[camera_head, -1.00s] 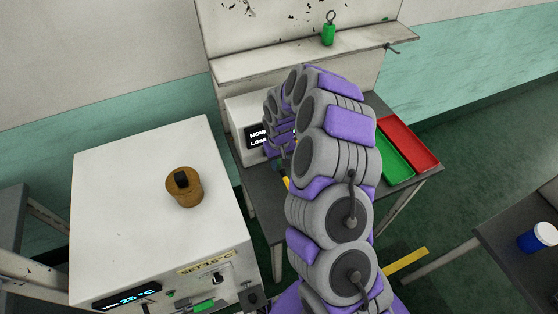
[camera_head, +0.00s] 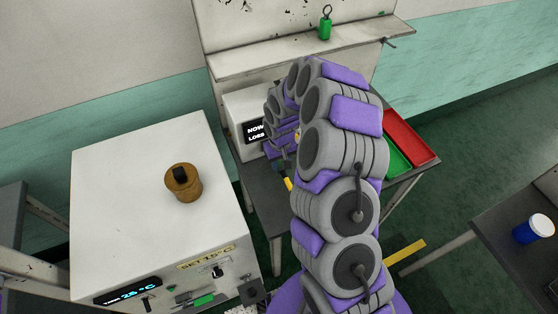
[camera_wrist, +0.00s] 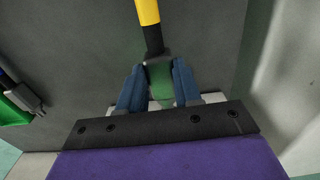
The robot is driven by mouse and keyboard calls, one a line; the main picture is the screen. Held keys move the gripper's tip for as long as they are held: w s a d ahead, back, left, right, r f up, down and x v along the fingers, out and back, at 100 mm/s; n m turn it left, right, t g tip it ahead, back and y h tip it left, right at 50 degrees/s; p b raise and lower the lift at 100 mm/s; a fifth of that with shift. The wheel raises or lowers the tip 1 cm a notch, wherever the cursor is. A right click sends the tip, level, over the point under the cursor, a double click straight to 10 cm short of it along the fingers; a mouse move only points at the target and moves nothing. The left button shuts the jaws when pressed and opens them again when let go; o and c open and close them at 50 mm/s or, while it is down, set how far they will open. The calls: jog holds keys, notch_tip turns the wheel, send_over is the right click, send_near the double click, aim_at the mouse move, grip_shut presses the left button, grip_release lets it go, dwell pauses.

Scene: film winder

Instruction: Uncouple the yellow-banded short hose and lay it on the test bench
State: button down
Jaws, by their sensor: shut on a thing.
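In the wrist view, my gripper (camera_wrist: 158,80) has its two blue fingers closed on the dark end fitting of the yellow-banded hose (camera_wrist: 147,12). The hose runs up out of the top of that view, black near the fitting and yellow above. A green patch shows between the fingers. A dark grey surface lies behind the hose; I cannot tell whether the hose touches it. A small yellow piece (camera_head: 288,184) shows beside the arm, perhaps the hose.
The bench carries a display box (camera_head: 245,105), a red tray (camera_head: 408,137) and a green tray (camera_head: 397,160). A white cabinet (camera_head: 120,190) with a brown knobbed cylinder (camera_head: 183,184) stands left. A green object with a dark connector (camera_wrist: 18,108) is left in the wrist view.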

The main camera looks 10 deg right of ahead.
aim_at(286, 179)
jog(key=shift+s, duration=0.15)
jog(key=shift+s+d, duration=0.2)
jog(key=shift+s, duration=0.75)
